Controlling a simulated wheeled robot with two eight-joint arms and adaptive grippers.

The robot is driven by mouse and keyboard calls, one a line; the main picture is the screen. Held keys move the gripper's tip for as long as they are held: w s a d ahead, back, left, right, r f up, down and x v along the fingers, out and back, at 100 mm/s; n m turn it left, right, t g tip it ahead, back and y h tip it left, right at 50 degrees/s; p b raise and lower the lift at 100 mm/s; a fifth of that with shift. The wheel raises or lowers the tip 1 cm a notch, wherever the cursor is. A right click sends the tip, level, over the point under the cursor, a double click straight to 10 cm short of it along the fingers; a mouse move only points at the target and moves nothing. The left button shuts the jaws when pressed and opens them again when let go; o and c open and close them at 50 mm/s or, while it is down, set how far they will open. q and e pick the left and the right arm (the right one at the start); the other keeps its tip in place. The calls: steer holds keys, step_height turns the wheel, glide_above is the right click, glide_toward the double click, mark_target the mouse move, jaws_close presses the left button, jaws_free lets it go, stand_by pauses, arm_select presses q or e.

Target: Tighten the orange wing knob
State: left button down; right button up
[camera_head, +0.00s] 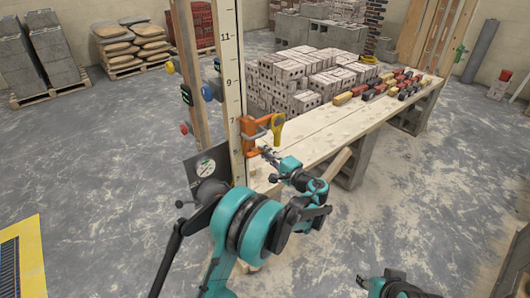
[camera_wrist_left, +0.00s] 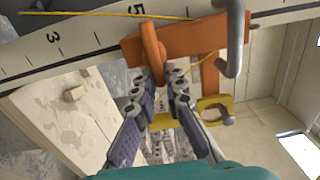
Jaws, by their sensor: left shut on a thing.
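The orange wing knob (camera_wrist_left: 152,48) stands out from an orange clamp body (camera_wrist_left: 190,42) in the left wrist view. The clamp sits against a white numbered staff (camera_wrist_left: 75,47). My left gripper (camera_wrist_left: 158,75) has its two fingers on either side of the knob's lower end and is shut on it. In the head view, my left gripper (camera_head: 267,152) is at the orange clamp (camera_head: 251,140) on the upright staff (camera_head: 233,90). The knob is too small there to tell from the clamp.
A grey metal hook (camera_wrist_left: 236,40) and a yellow piece (camera_wrist_left: 213,108) lie close right of the fingers. A yellow-handled tool (camera_head: 277,126) is beside the clamp. A wooden bench (camera_head: 330,128) bears several bricks at its far side. Concrete floor (camera_head: 100,140) is clear at left.

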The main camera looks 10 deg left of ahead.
arm_select(q)
steer(key=c, duration=1.6)
jaws_free()
steer(key=shift+d, duration=0.1)
steer(key=v, duration=1.2)
